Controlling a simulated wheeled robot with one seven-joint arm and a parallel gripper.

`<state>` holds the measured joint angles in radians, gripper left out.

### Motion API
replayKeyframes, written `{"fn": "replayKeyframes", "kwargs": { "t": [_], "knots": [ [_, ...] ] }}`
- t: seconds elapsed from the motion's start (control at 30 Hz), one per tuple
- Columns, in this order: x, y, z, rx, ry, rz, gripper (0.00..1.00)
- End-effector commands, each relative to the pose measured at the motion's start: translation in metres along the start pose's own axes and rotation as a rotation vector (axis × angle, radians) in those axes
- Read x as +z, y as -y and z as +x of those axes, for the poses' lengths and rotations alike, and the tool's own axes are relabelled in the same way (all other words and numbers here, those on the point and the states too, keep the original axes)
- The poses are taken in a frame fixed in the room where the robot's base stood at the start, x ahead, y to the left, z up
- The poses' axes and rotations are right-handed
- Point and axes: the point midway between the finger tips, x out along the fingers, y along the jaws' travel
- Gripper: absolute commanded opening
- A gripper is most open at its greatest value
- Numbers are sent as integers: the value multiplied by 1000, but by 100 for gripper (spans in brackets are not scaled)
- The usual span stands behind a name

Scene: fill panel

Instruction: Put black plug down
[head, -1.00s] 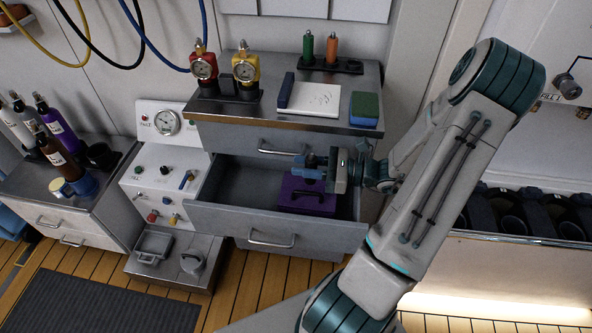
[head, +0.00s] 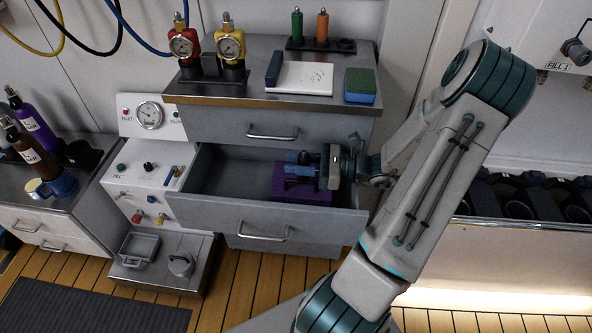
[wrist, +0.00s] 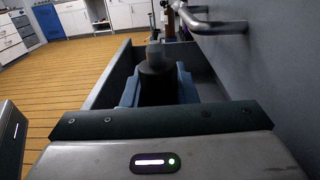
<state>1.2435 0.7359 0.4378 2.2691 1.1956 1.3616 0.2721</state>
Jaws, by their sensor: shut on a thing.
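The black plug (wrist: 156,82) stands upright between the blue fingers of my gripper in the wrist view, with a greyer top part. My gripper (head: 300,170) is shut on it, inside the open drawer (head: 225,205) in the head view. A purple case (head: 315,195) lies in the drawer directly below the fingers. The gripper overlaps the case in the picture, so I cannot tell whether the plug touches it. The plug's lower end is hidden.
The cabinet top (head: 240,90) above holds gauges, a white board (head: 303,77) and a green-blue sponge (head: 360,85). The drawer's left part is empty. A white control panel (head: 155,170) stands left of the drawer. A drawer handle (wrist: 212,22) is near my wrist.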

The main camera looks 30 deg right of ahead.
Motion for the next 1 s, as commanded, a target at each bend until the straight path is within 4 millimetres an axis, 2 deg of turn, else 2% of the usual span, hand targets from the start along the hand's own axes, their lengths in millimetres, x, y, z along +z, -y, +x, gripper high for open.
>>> {"fn": "replayKeyframes", "kwargs": {
  "t": [0.03,0.3,0.57,0.6,0.67,1.0],
  "knots": [
    [-5,1,-1,-2,0,-2,2],
    [-2,2,-2,-4,0,0,2],
    [-10,2,-1,-3,0,1,2],
    [-10,2,-2,-3,0,1,31],
    [-9,2,-2,-3,0,0,48],
    [-6,2,-2,-3,-1,-1,48]
  ]
}}
